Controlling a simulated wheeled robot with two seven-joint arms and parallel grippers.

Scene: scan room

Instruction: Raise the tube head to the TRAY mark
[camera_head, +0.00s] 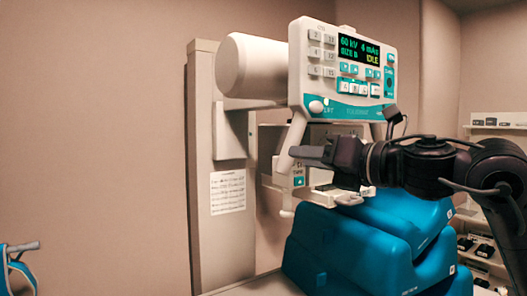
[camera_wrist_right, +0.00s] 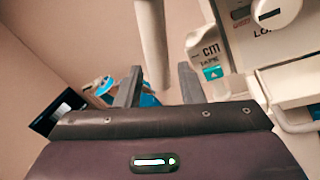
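The tube head (camera_head: 258,68) is a white cylinder with a teal-and-white control panel (camera_head: 343,103) on its front, reading 60 kV, 4 mAs, IDLE. It is on a tall column (camera_head: 203,150). A pale handle bar (camera_head: 294,138) slants down from the panel's lower left. My right gripper (camera_head: 298,154) is in front of the bar's lower part. In the right wrist view the bar (camera_wrist_right: 153,40) runs down between the two spread fingers (camera_wrist_right: 159,88), with gaps on both sides. I cannot make out a TRAY mark. My left gripper is not in view.
A small tape box (camera_head: 298,178) hangs below the panel; it also shows in the right wrist view (camera_wrist_right: 208,58). Blue padded blocks (camera_head: 350,245) stand below my right arm. A paper sheet (camera_head: 228,191) is on the column. Shelves (camera_head: 490,200) are at the right.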

